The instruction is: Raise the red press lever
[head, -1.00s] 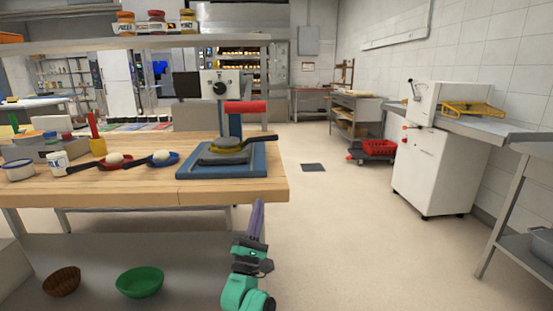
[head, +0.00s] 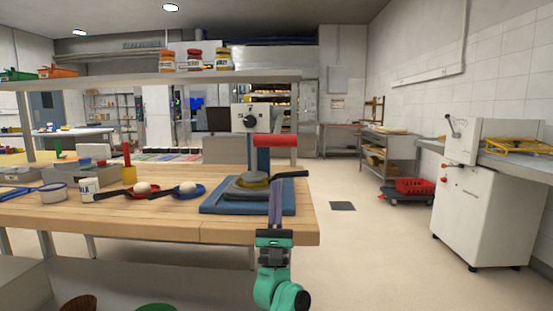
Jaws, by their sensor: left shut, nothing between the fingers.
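The press stands on the wooden table, with a blue base (head: 220,208), a blue column and a pale head with a dark knob (head: 251,121). Its red lever (head: 275,140) sticks out to the right below the head, roughly level. A dark-handled pan (head: 290,174) lies on the press bed. My left gripper (head: 276,187) is shut and empty, fingers pointing up. It shows below the red lever and in front of the press base, apart from the lever. It hides part of the base and pan. My right gripper is out of view.
A shelf with jars (head: 194,60) hangs above.

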